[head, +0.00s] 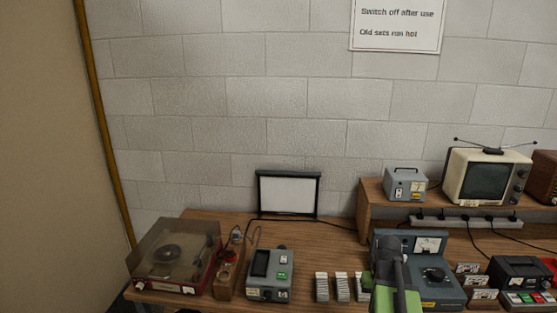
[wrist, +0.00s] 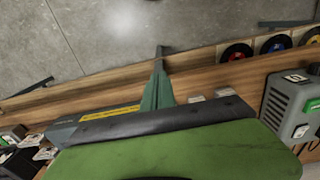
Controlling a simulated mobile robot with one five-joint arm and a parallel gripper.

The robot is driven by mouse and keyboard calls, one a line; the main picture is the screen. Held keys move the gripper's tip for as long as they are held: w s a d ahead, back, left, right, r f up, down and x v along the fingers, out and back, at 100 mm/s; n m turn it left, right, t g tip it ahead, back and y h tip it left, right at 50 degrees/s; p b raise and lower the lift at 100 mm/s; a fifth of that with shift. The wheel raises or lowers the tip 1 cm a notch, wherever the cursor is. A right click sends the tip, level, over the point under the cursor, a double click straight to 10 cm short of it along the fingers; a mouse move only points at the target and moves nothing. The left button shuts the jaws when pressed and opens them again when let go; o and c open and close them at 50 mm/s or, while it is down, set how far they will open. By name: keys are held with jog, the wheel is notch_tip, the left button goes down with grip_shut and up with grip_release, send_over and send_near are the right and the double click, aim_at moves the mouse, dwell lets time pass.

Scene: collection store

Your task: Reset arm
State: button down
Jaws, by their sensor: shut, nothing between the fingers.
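My gripper (wrist: 159,55) shows in the wrist view as a narrow dark green shape with its fingers together and nothing between them. It is above or beside the wooden bench edge; its height over it is hard to judge. In the head view my green and dark grey arm (head: 392,275) stands at the lower right, in front of a blue-grey set with a dial (head: 435,283), and hides part of it. The fingertips are not clear there.
A record player (head: 175,255), a grey meter (head: 270,273) and white card stacks (head: 321,287) stand on the bench left of my arm. A black-framed panel (head: 288,195) leans by the wall. A cream television (head: 487,178) sits on the raised shelf. Open floor (wrist: 120,35) shows in the wrist view.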

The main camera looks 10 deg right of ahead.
jog(key=w+a+f+n+b, duration=0.1)
jog(key=a+n, duration=0.1)
jog(key=a, duration=1.2)
jog(key=w+a+f+n+b, duration=0.1)
jog(key=a+f, duration=0.1)
jog(key=a, duration=1.2)
jog(key=shift+w+n, duration=0.2)
jog(key=shift+n, duration=0.2)
